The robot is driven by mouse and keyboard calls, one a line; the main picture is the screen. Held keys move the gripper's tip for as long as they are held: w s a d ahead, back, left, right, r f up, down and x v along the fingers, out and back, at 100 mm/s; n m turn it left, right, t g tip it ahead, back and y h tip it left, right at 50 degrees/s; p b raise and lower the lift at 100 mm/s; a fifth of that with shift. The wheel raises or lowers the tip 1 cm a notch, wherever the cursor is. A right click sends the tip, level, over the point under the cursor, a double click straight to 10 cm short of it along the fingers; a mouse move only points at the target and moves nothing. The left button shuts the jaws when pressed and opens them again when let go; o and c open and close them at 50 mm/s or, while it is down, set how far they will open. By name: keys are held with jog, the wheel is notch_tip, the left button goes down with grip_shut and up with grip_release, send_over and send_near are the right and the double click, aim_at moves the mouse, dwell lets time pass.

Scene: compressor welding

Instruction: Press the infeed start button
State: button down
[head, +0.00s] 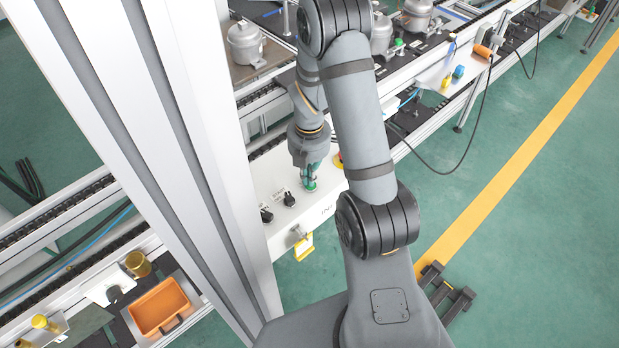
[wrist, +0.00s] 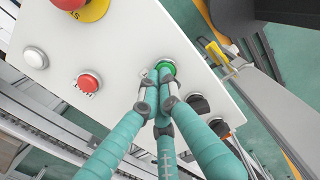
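The white control panel (head: 272,180) stands beside the conveyor in the head view and fills much of the wrist view (wrist: 120,40). A green button (wrist: 166,67) sits on it. My gripper (wrist: 160,80) has its teal fingers drawn together, with nothing seen between them. The fingertips are right at the green button and cover its lower part; I cannot tell whether they press it. In the head view my gripper (head: 310,184) points down onto the panel top. The label by the green button is hidden.
The panel also has a red button (wrist: 88,82), a white button (wrist: 36,57), a red emergency stop (wrist: 80,5) on yellow and black knobs (wrist: 200,104). A yellow padlock-like part (head: 303,246) hangs at its front. An orange bin (head: 160,306) lies at lower left.

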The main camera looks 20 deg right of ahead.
jog(key=shift+s+f, duration=0.35)
jog(key=shift+f, duration=0.05)
jog(key=shift+s+r, duration=0.1)
jog(key=shift+r, duration=0.15)
jog(key=r+p, duration=0.2)
jog(key=w+r+p, duration=0.1)
jog(key=r+p, duration=0.1)
jog(key=shift+r, duration=0.25)
notch_tip(320, 180, up, 10)
jog(key=b, duration=0.1)
jog(key=shift+s+f, duration=0.1)
jog(key=shift+f, duration=0.05)
